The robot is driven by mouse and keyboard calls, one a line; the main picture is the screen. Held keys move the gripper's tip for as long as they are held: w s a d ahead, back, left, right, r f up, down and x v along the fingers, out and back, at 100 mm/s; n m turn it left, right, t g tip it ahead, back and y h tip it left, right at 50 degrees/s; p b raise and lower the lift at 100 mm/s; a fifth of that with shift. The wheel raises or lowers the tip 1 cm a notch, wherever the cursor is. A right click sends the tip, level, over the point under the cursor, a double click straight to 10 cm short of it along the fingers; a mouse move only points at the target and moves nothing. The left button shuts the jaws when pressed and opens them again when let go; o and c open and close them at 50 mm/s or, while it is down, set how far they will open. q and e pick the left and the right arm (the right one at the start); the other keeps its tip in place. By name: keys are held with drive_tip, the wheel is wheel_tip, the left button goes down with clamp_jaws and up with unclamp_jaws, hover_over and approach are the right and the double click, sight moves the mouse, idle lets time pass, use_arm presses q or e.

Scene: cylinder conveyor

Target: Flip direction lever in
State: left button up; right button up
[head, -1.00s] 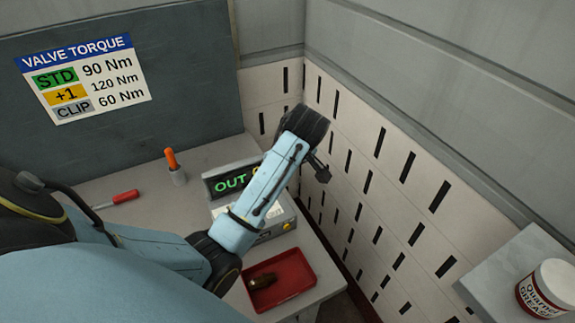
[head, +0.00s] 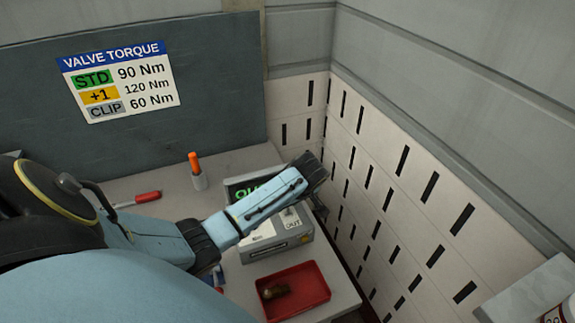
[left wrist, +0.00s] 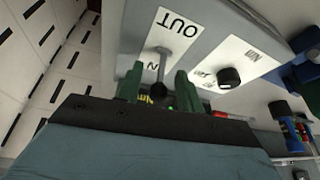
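The grey tester box (head: 272,250) stands on the bench with a dark display behind it; my left arm covers part of the green text. In the left wrist view the direction lever (left wrist: 162,64) is a thin metal rod with a dark ball end. An OUT label (left wrist: 177,30) and a partly hidden label ending in N (left wrist: 152,72) lie beside it. My left gripper (left wrist: 156,88) is open, its green fingers on either side of the lever's ball end; contact cannot be told. In the head view its fingers are mostly hidden behind my wrist. My right gripper is not in view.
A red tray (head: 318,283) with a brown metal part (head: 276,291) lies in front of the box. An orange-topped tool (head: 194,163) in a holder and a red-handled screwdriver (head: 147,197) are on the left. A slotted white wall (head: 400,200) rises close on the right.

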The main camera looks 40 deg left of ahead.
use_arm(q)
drive_tip(key=shift+a+f, duration=0.15)
drive_tip(key=shift+f, duration=0.2)
clamp_jaws()
drive_tip(key=shift+w+a+f+g+h, duration=0.15)
drive_tip(key=shift+g+h, duration=0.1)
drive_tip(key=shift+h, duration=0.3)
drive_tip(key=shift+a+r+g+h, duration=0.1)
drive_tip(key=shift+g+h, duration=0.15)
drive_tip(key=shift+h, duration=0.3)
unclamp_jaws()
